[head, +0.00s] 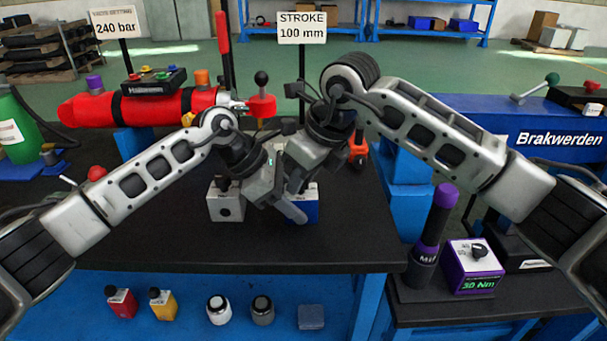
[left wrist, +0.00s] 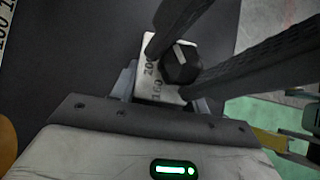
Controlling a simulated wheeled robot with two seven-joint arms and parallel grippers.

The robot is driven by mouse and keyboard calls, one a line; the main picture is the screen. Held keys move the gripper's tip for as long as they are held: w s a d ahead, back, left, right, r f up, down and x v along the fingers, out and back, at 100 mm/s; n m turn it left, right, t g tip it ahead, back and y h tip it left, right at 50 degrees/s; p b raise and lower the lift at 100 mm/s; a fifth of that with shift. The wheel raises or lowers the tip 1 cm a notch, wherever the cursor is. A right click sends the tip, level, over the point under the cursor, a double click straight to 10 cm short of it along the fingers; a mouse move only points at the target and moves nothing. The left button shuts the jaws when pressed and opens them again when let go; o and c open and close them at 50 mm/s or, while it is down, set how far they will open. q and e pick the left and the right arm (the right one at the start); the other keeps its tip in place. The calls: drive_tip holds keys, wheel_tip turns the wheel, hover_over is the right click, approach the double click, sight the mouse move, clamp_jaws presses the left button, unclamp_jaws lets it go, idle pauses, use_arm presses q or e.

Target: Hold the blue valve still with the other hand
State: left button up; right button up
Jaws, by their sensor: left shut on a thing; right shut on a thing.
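The blue valve (head: 305,212) stands on the dark bench in the middle of the head view, partly hidden by my grippers. In the left wrist view its pale top (left wrist: 153,70) shows the marks 160 and 200 and a black knob (left wrist: 180,64) with a white pointer line. My left gripper (head: 290,205) is low and shut on the valve's body, a finger on either side. My right gripper (head: 296,182) comes from above; its dark fingers (left wrist: 172,50) straddle the knob and appear shut on it. The exact finger contact is hidden in the head view.
A grey valve block (head: 226,207) stands close left of the blue valve. Behind are a red cylinder (head: 150,105), a STROKE 100 mm sign (head: 301,27) and a 240 bar sign (head: 114,23). A purple-handled tool (head: 437,215) stands at right. The front bench top is clear.

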drive_tip(key=shift+m+t, duration=0.3)
drive_tip(key=shift+m, duration=0.4)
drive_tip(key=o, duration=0.7)
drive_tip(key=v, duration=1.2)
drive_tip(key=shift+a, duration=0.2)
drive_tip(key=shift+r, duration=0.1)
use_arm(q)
drive_tip(key=o, duration=1.3)
drive_tip(key=shift+c, duration=0.2)
